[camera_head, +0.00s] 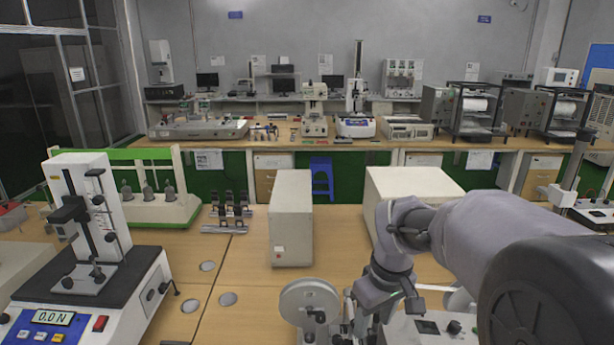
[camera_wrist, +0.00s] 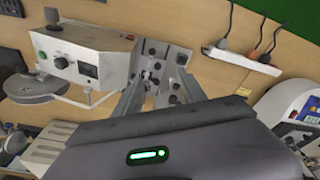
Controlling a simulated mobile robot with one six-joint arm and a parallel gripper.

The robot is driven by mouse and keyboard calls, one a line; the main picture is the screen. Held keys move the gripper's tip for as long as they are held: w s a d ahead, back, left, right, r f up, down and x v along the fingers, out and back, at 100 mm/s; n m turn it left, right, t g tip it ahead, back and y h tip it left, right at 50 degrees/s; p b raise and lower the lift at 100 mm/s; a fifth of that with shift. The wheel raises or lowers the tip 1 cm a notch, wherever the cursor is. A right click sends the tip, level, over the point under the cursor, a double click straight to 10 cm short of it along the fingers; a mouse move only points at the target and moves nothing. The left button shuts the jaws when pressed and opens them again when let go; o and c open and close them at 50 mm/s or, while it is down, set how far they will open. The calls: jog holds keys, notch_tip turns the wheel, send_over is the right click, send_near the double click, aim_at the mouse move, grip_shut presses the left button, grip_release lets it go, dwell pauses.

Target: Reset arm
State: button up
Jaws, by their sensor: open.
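My arm reaches in from the right of the head view and bends down toward the bench's near edge. My gripper (camera_wrist: 160,84) shows in the wrist view with its two fingers spread apart. It is open, and a metal fixture (camera_wrist: 158,62) of a small bench device shows between and beyond the fingers. I cannot tell whether the fingers touch it. The device has a white control box (camera_wrist: 75,60) and a round grey plate (camera_wrist: 36,84). In the head view its round disc (camera_head: 308,300) and white box (camera_head: 440,328) flank my wrist, and the fingertips are not clear there.
A force tester (camera_head: 85,240) stands at the left. A beige box (camera_head: 291,220) and a wider white box (camera_head: 410,186) stand behind my arm. A power strip (camera_wrist: 241,61) with cables lies near the gripper. Bare bench (camera_head: 240,265) lies left of the beige box.

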jog(key=s+a+m+t+b, duration=0.1)
jog(key=s+m, duration=0.4)
jog(key=s, duration=0.6)
jog(key=s+a+m+t+y+b, duration=0.1)
jog(key=s+m+b, duration=0.4)
jog(key=s, duration=0.6)
jog(key=shift+a+f+t+b, duration=0.45)
jog(key=shift+t+b, duration=0.2)
jog(key=shift+t, duration=0.45)
